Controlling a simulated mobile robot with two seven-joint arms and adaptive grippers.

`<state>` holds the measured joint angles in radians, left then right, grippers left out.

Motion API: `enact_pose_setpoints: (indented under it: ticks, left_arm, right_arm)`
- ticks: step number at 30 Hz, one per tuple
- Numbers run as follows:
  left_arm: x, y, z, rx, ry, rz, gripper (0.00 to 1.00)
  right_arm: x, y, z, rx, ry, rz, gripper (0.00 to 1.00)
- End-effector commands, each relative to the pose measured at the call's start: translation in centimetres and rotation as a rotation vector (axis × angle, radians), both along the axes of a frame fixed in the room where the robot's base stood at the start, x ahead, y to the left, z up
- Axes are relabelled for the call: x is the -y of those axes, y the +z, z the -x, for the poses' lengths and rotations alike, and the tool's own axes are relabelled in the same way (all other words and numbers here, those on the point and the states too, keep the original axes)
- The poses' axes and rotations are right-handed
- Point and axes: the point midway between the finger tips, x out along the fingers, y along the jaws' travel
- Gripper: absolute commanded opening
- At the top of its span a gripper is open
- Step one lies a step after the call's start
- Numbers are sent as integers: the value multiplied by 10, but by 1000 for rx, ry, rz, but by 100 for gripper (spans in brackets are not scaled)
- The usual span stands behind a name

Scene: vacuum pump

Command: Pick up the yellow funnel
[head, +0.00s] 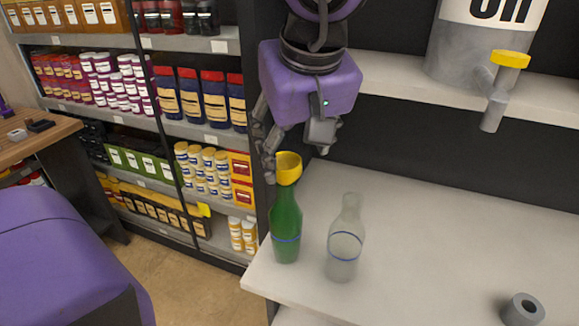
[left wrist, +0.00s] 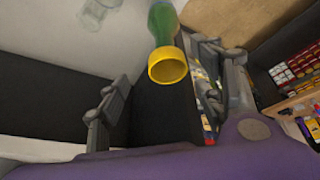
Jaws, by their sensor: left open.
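The yellow funnel (head: 288,168) sits on the mouth of a green bottle (head: 286,225), which stands upright at the left end of the white counter. My left gripper (head: 296,160) is just above and around the funnel, open, with one finger to its left and one to its right. In the left wrist view the funnel (left wrist: 168,66) shows between the two spread fingers, apart from the left one; I cannot tell whether the right one touches it. The green bottle's neck (left wrist: 161,22) shows beyond it. My right gripper is not in view.
A clear bottle (head: 345,240) stands close to the right of the green one. A grey ring-shaped part (head: 523,309) lies at the counter's front right. An oil tank (head: 470,45) with a yellow-topped spout stands on the shelf above. The counter's middle is clear.

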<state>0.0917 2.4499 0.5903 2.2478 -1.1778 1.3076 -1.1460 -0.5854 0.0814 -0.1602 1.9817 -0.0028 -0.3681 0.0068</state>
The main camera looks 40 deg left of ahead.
Motion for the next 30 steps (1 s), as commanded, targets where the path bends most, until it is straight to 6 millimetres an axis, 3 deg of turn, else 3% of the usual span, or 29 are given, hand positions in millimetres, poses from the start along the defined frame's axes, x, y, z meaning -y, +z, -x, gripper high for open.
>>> enact_pose_setpoints:
  ticks: [13,22,30]
  left_arm:
    - [-25,-48,-14,-2,4,4,62]
    - [-26,-54,-17,0,4,6,62]
    - [-26,-53,-17,0,4,6,27]
  right_arm:
    - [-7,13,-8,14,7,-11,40]
    - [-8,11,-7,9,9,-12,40]
    - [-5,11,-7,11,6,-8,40]
